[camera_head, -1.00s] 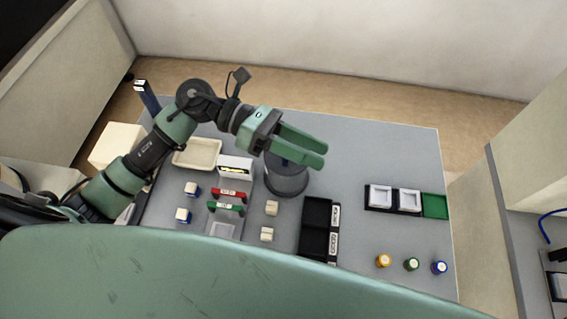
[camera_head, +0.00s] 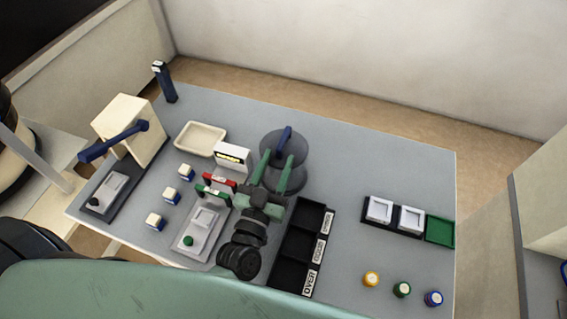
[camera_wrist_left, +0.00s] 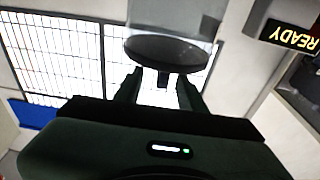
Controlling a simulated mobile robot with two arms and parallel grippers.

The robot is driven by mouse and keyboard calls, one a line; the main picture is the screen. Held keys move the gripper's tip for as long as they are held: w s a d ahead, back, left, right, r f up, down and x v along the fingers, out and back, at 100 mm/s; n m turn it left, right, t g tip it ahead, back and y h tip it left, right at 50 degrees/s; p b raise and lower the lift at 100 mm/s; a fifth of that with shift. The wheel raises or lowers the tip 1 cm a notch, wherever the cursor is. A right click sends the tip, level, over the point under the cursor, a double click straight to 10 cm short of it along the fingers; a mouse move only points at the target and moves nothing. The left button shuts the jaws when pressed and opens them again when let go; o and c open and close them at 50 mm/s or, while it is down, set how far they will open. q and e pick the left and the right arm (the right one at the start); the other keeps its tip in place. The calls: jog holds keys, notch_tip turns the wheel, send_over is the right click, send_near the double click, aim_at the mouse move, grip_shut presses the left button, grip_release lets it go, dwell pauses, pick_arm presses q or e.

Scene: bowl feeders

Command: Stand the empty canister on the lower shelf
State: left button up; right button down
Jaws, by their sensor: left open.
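No lower shelf is clearly recognisable. My right gripper is not in view.
A white display box (camera_head: 232,150) reading READY, red and green handles (camera_head: 214,191) and a cream tray (camera_head: 200,139) are left of the gripper. A black compartment bin (camera_head: 303,243) is close on the right. Coloured-cap jars (camera_head: 402,289) and white trays (camera_head: 395,215) are further right. Table between is clear.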

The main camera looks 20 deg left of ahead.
aim_at(284, 137)
pick_arm(q)
jog(key=w, duration=0.2)
jog(key=w+r+p, duration=0.1)
jog(key=w, duration=0.2)
jog(key=shift+w+a+r, duration=0.15)
jog(key=shift+w+r, duration=0.1)
jog(key=shift+w, duration=0.5)
jog(key=shift+c, duration=0.3)
grip_shut()
dwell(0.4)
jog(key=shift+r+p, duration=0.1)
jog(key=shift+p, duration=0.2)
